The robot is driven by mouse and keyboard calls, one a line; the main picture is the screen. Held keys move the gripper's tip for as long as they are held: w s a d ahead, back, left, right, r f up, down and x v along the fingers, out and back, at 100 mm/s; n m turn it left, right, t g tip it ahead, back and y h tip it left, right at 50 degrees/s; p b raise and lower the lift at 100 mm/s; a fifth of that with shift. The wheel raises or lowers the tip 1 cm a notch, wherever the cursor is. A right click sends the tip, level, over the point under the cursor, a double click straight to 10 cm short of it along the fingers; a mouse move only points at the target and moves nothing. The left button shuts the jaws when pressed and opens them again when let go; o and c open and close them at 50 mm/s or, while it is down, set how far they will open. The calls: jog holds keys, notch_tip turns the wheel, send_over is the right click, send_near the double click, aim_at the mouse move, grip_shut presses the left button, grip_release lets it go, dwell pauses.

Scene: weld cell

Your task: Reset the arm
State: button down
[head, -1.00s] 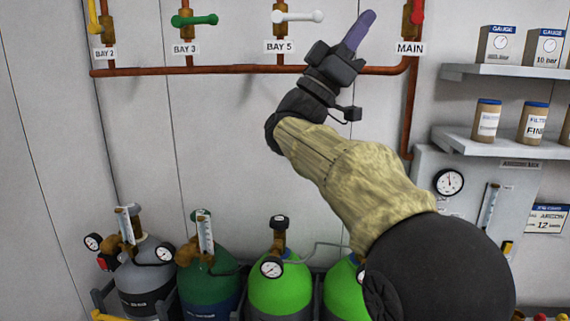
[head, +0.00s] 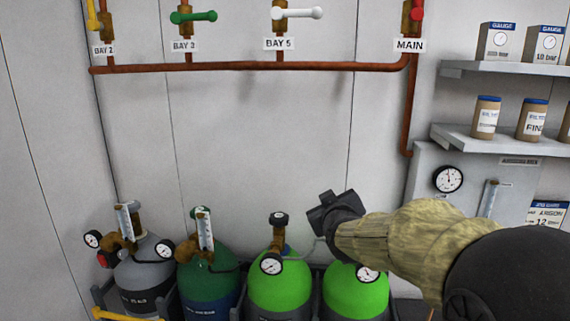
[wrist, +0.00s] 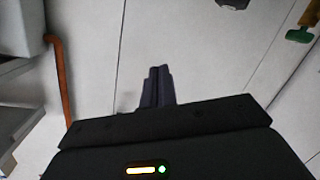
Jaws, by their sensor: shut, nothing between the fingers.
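My gripper (wrist: 157,85) shows in the wrist view with its two dark fingers together and nothing between them. It points at the bare grey wall panels. In the head view my arm comes in from the lower right and its dark wrist end is in front of the wall, just above the right bright green cylinder (head: 355,292). The fingers themselves are hidden in the head view, behind the wrist.
A copper pipe (head: 230,68) with valves runs along the wall above; its green valve handle (head: 195,17) is at BAY 3. Several gas cylinders with gauges stand below, including a grey one (head: 145,275). Shelves (head: 500,140) with jars and gauge boxes are at right. The middle wall is clear.

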jog(key=s+d+f+m+g, duration=0.2)
jog(key=s+f+g, duration=0.4)
jog(key=s+f, duration=0.6)
jog(key=s+d+f+m+g, duration=0.3)
jog(key=s+f+g, duration=0.4)
jog(key=s+f, duration=0.6)
jog(key=shift+s+m, duration=0.4)
jog(key=shift+s, duration=0.4)
